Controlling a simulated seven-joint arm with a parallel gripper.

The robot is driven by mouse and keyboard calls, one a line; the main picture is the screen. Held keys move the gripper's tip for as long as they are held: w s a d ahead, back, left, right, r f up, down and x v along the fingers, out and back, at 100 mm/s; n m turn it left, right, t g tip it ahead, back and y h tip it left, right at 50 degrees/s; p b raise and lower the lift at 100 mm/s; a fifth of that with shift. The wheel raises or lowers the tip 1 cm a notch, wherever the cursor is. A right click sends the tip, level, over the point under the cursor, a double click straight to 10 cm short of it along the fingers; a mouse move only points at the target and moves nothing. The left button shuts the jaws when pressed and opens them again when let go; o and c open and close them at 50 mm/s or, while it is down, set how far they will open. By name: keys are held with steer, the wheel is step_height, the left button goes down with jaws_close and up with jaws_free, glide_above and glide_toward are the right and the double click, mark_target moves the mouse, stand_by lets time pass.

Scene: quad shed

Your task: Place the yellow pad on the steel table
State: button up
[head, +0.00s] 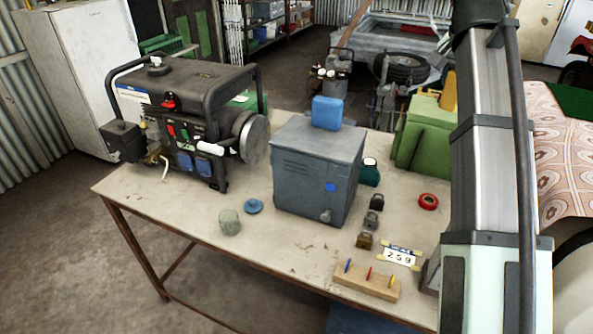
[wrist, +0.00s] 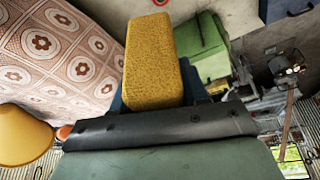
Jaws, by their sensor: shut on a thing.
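The yellow pad (wrist: 152,60) is a rough, sponge-like block. It is held in my gripper (wrist: 155,92), whose dark fingers show at either side of the pad's near end. In the head view a yellow block (head: 449,92), apparently the same pad, shows above the green box, partly hidden by my arm. My gripper is hidden in that view. The table (head: 215,268) has a pale, worn top and rusty brown legs. I cannot tell from its top whether it is steel.
A generator (head: 185,125), a grey metal box (head: 318,170) with a blue block (head: 327,113) on it, a green box (head: 425,137), padlocks (head: 370,220) and a pegged wooden block (head: 366,280) stand on the table. Red tape (head: 428,201) lies near my arm.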

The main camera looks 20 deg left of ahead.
step_height(320, 180, down, 30)
stand_by(0.4)
steer(key=shift+f, duration=0.1)
steer(key=shift+f, duration=4.85)
steer(key=shift+f, duration=0.1)
steer(key=o, duration=1)
steer(key=v, duration=1.2)
